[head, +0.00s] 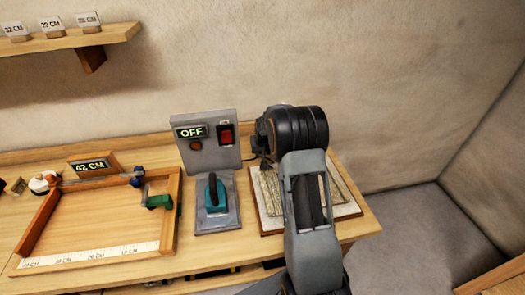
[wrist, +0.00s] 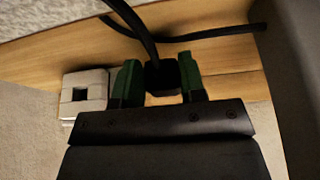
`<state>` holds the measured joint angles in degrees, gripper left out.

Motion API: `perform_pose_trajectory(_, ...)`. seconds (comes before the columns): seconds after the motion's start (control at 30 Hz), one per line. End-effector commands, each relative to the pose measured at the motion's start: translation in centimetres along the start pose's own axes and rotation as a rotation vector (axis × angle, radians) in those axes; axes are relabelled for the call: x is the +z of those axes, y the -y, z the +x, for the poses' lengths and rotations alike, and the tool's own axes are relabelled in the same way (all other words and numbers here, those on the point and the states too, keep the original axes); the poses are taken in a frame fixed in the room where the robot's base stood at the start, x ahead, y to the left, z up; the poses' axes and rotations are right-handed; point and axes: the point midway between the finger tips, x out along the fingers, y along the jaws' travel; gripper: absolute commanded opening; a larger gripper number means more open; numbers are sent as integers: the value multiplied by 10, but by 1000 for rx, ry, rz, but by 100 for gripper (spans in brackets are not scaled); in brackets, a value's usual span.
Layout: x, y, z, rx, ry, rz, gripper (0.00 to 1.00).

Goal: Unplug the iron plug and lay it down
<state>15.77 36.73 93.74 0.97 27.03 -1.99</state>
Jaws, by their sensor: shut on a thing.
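The black plug (wrist: 163,80) shows in the wrist view between the green-tipped fingers of my gripper (wrist: 159,66), which is shut on it. A black cord (wrist: 143,28) runs up from the plug. A pale block with a dark square opening, seemingly the socket (wrist: 85,92), is left of the fingers; the plug is apart from it. The iron (head: 216,193), teal with a dark handle, rests on a grey stand (head: 221,219) in the head view.
A grey panel (head: 218,157) reading OFF, with a red switch (head: 226,133), stands behind the iron. A wooden frame with a ruler (head: 90,256) lies left. A board with woven cloth (head: 267,210) lies partly behind my arm. Another dark cable (wrist: 215,32) crosses the wood in the wrist view.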

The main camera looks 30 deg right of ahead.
Motion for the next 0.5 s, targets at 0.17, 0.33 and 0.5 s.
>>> perform_pose_trajectory(0.17,4,0,9,0,0,0,9)
perform_pose_trajectory(0.33,6,0,15,0,0,0,9)
perform_pose_trajectory(0.5,9,0,21,0,0,0,9)
